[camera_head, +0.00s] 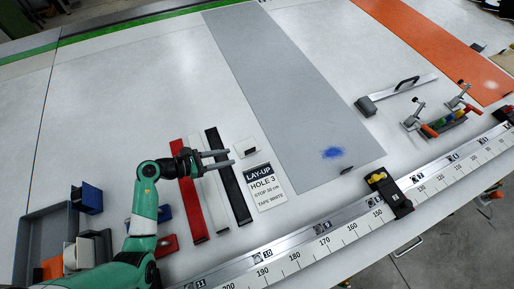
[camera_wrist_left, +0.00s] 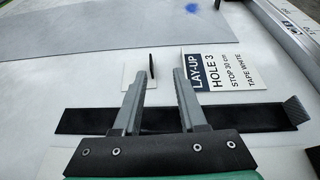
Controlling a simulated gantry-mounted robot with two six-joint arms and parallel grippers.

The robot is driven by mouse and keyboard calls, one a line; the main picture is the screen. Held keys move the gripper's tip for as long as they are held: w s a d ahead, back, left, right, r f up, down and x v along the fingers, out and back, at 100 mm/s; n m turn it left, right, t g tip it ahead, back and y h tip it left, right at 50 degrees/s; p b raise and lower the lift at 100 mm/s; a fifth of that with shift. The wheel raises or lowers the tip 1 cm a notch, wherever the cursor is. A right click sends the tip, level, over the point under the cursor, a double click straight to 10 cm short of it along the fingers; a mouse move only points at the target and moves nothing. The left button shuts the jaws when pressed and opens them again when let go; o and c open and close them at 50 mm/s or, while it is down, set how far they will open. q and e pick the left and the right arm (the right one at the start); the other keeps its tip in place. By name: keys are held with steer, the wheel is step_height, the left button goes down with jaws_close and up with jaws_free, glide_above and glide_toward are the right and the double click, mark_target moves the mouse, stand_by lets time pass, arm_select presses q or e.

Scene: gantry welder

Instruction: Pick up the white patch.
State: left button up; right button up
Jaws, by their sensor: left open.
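The white patch (camera_head: 245,145) is a small white square with a dark upright tab, lying flat on the pale table just above the printed card. It also shows in the left wrist view (camera_wrist_left: 142,70), just beyond the fingertips, and the left finger partly covers its near edge. My left gripper (camera_head: 229,159) is open and empty, with its fingers pointing toward the patch. In the left wrist view (camera_wrist_left: 158,76), the tab stands in line with the gap between the fingers. Whether the fingers touch the patch is not clear. My right gripper is not in view.
Red, white and black strips (camera_head: 228,178) lie under and beside my left gripper. The lay-up card (camera_head: 266,187) is close on its right. A grey panel (camera_head: 285,85) with a blue smudge lies beyond. A ruler rail (camera_head: 340,238) runs along the near edge. A grey bin (camera_head: 42,240) stands left.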

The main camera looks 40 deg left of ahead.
mark_target(248, 151)
arm_select(q)
steer(key=shift+s+a+f, duration=0.6)
steer(key=shift+s+f, duration=0.15)
steer(key=shift+f, duration=0.1)
steer(key=shift+w+a+r, duration=0.1)
steer(key=shift+r, duration=0.05)
steer(key=b+x, duration=0.1)
steer(key=x, duration=0.5)
steer(key=shift+w+b, duration=0.3)
steer(key=shift+w, duration=0.35)
steer(key=x, duration=0.1)
steer(key=b+x, duration=0.1)
steer(key=x, duration=0.1)
steer(key=b+x, duration=0.1)
steer(key=shift+w+a+f, duration=0.15)
steer(key=shift+a+f, duration=0.1)
steer(key=shift+w+d, duration=0.1)
steer(key=shift+w, duration=0.15)
jaws_close()
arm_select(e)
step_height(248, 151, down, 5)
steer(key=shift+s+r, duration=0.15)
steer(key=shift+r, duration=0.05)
